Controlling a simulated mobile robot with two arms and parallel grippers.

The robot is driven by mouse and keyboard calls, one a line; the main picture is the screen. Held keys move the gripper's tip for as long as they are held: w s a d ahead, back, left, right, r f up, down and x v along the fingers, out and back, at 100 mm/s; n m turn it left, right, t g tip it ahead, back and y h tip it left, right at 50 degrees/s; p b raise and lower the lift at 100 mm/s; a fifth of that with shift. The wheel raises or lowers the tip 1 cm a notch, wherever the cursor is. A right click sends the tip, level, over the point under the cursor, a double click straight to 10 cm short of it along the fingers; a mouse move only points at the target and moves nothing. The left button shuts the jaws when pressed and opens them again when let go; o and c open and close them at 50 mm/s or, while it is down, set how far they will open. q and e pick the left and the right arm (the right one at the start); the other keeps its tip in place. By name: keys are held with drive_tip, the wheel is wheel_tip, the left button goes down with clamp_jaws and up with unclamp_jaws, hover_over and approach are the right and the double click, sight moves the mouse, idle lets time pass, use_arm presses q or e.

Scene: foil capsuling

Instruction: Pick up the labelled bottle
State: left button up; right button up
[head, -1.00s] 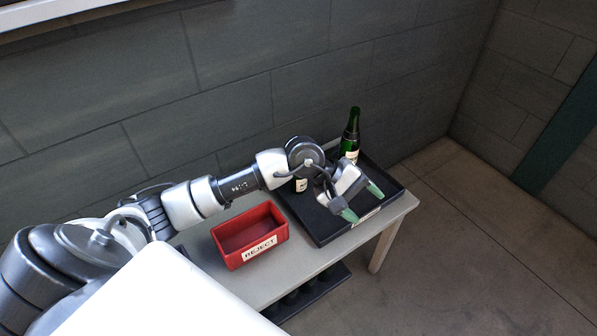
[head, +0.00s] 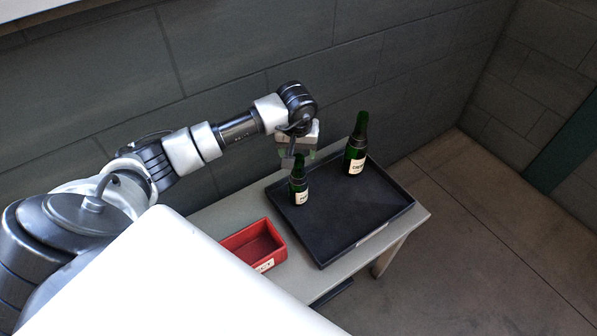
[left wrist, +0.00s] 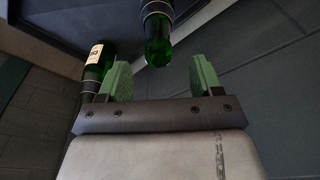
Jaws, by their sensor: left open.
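Two green bottles with white labels stand upright on the black tray (head: 345,226). The smaller bottle (head: 299,191) is near the tray's left side, and the taller bottle (head: 356,152) is at its back. My left gripper (head: 297,156) is open and empty, at the smaller bottle's neck height; whether it touches cannot be told. In the left wrist view, the two green fingers (left wrist: 162,80) are spread. One bottle (left wrist: 158,46) shows just ahead of the gap between them, and another labelled bottle (left wrist: 97,60) lies beyond the left finger, partly hidden by it. My right gripper is not in view.
A red reject box (head: 254,244) stands on the grey table (head: 214,217) left of the tray, partly covered by my own white body. A tiled wall (head: 250,60) rises close behind the table. The tray's front and right parts are clear.

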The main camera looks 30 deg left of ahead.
sight(298, 157)
use_arm(q)
drive_tip(key=shift+w+f, duration=0.15)
drive_tip(key=shift+f, duration=0.3)
drive_tip(key=f, duration=0.5)
drive_tip(key=shift+w+a, duration=0.1)
drive_tip(key=shift+w, duration=0.15)
drive_tip(key=shift+f, duration=0.15)
drive_tip(key=shift+c, duration=0.8)
clamp_jaws()
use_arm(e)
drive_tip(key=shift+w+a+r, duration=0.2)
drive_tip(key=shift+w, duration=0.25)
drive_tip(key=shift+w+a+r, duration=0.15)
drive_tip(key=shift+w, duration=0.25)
